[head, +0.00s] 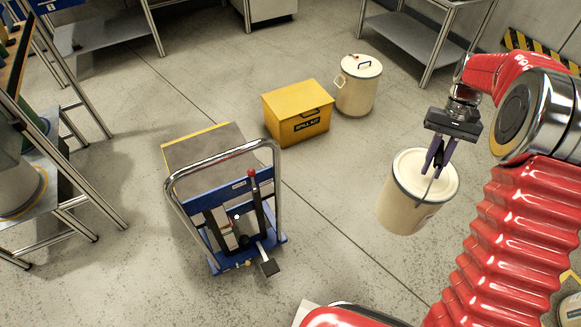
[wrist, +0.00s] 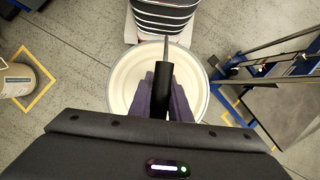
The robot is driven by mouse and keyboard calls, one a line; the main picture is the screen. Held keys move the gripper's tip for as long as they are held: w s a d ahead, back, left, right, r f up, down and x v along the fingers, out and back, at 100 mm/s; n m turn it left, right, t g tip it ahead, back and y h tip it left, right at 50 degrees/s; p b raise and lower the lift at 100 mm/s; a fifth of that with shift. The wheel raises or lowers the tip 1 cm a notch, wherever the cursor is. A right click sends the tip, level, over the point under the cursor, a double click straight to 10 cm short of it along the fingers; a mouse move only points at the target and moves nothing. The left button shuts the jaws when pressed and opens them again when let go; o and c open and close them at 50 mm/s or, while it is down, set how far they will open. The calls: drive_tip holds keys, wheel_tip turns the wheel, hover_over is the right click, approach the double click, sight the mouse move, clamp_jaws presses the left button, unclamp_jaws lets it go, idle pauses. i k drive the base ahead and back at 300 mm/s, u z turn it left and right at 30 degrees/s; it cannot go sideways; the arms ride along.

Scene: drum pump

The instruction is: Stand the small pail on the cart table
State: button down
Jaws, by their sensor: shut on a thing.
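The small pail (head: 410,203) is cream with a pale lid and a thin bail handle, at the right of the head view. My gripper (head: 439,158) is shut on its handle, above the lid. In the wrist view the dark fingers (wrist: 163,95) close on the black handle grip, with the pail's round top (wrist: 124,80) below. The pail seems to hang roughly upright; its clearance from the floor is unclear. The cart table (head: 205,150) is a grey top on a blue lift cart, left of the pail. It shows bare, and part of it also shows in the wrist view (wrist: 287,105).
The cart's push handle (head: 275,165) rises on its near side, beside the pail. A yellow spill kit box (head: 298,115) and a cream lidded drum (head: 358,90) stand behind. Workbenches line the left and back. Open floor lies between cart and pail.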

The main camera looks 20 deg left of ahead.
sight(208, 154)
drive_tip(key=u, duration=0.25)
drive_tip(key=i, duration=2.9)
drive_tip(key=u, duration=0.05)
